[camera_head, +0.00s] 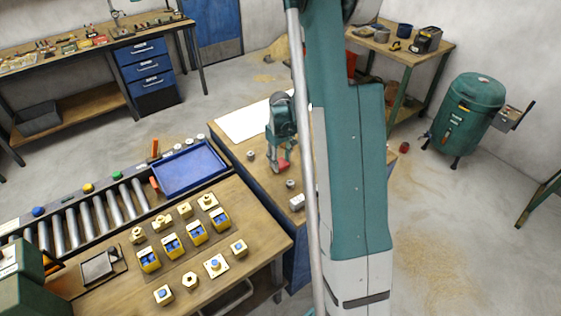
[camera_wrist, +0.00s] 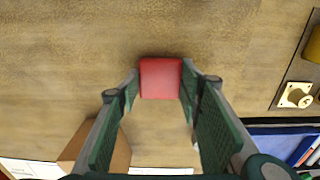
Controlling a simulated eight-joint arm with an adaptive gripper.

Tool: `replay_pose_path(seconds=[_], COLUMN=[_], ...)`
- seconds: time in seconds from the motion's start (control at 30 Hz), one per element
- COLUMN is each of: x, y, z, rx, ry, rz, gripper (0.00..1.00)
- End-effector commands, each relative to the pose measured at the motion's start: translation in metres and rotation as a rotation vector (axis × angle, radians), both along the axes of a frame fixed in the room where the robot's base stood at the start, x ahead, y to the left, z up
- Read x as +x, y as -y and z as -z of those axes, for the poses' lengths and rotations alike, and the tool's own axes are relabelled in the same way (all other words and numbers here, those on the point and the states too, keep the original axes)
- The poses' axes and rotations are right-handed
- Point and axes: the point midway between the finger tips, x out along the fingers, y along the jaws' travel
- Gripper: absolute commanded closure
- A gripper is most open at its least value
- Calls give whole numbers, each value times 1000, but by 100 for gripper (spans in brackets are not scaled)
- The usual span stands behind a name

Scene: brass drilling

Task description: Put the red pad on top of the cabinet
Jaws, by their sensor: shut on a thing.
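The red pad (camera_wrist: 160,78) is a small red block between my fingertips in the wrist view. My gripper (camera_wrist: 160,82) is shut on it, with a finger against each side. In the head view my gripper (camera_head: 277,163) points down over the middle wooden table, with the red pad (camera_head: 284,163) at its fingers. I cannot tell whether the pad touches the wood. A blue drawer cabinet (camera_head: 148,73) stands under the back-left bench. Blue panels (camera_head: 297,262) also show below the middle table; I cannot tell which one is the cabinet meant.
A white sheet (camera_head: 243,121) and several small metal parts lie on the middle table. A blue tray (camera_head: 190,168), a roller conveyor (camera_head: 98,208) and several yellow fittings are to the left. A green tank (camera_head: 468,113) stands right. My arm hides part of the table.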

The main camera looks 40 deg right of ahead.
Motion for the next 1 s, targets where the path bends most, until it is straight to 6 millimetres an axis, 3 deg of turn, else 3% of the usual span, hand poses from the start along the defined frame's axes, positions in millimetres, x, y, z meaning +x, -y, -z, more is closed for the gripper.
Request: replay_pose_path(seconds=[0.07, 0.1, 0.2, 0.73, 1.0], x=[0, 0, 0, 0, 0], y=[0, 0, 0, 0, 0], z=[3, 3, 2, -2, -21], rx=[0, 0, 0, 0, 0], ry=[0, 0, 0, 0, 0], rz=[0, 0, 0, 0, 0], gripper=[76, 63, 50, 49, 49])
